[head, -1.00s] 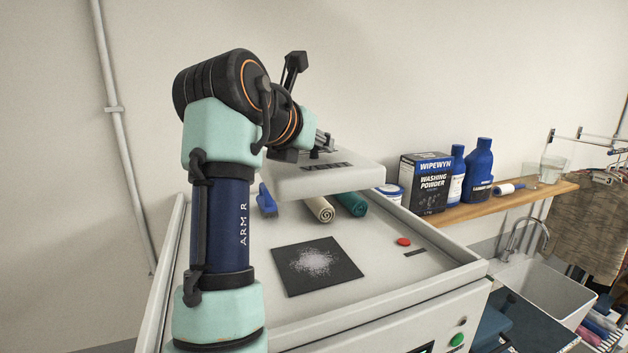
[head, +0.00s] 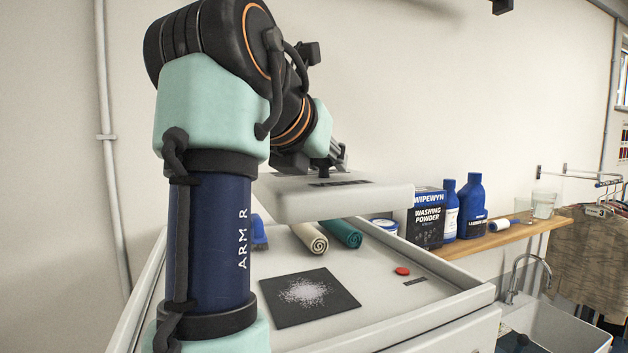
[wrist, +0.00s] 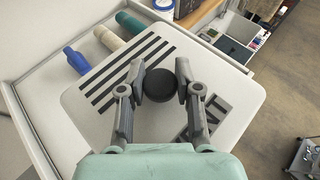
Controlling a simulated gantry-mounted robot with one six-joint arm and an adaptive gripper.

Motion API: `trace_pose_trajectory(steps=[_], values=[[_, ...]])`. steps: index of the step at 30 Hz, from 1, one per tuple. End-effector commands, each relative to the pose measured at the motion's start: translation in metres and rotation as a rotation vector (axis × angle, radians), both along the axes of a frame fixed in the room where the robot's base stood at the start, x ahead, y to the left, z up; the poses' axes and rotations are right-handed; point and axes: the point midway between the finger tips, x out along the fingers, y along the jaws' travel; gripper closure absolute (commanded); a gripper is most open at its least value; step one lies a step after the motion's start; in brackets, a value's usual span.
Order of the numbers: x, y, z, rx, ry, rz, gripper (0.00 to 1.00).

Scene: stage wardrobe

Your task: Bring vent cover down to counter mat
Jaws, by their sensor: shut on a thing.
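The vent cover (head: 365,198) is a flat off-white slab with a black round knob and dark slots, held level in the air above the counter top. It also shows in the wrist view (wrist: 85,125), with its black knob (wrist: 160,85) between the fingers. My gripper (wrist: 160,86) is shut on the knob; in the head view my gripper (head: 325,170) is partly hidden by my arm. The counter mat (head: 318,311) is a dark square with a pale speckled patch, lying on the counter in front of and below the cover.
A cream roll (head: 310,238), a teal roll (head: 341,233) and a blue brush-like item (head: 259,236) lie behind the mat. A red button (head: 402,271) is to its right. The counter has a raised rim (head: 455,304). A wooden shelf (head: 500,236) holds a washing powder box (head: 427,222) and bottles.

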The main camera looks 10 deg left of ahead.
Motion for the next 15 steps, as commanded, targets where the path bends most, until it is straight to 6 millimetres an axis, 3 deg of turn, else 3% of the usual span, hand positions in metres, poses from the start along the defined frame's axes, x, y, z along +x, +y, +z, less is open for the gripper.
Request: trace_pose_trajectory(steps=[1,15], values=[[0.000,0.000,-0.006,-0.001,-0.001,0.001,1.00],[-0.016,-0.010,-0.006,-0.001,-0.001,0.001,1.00]])
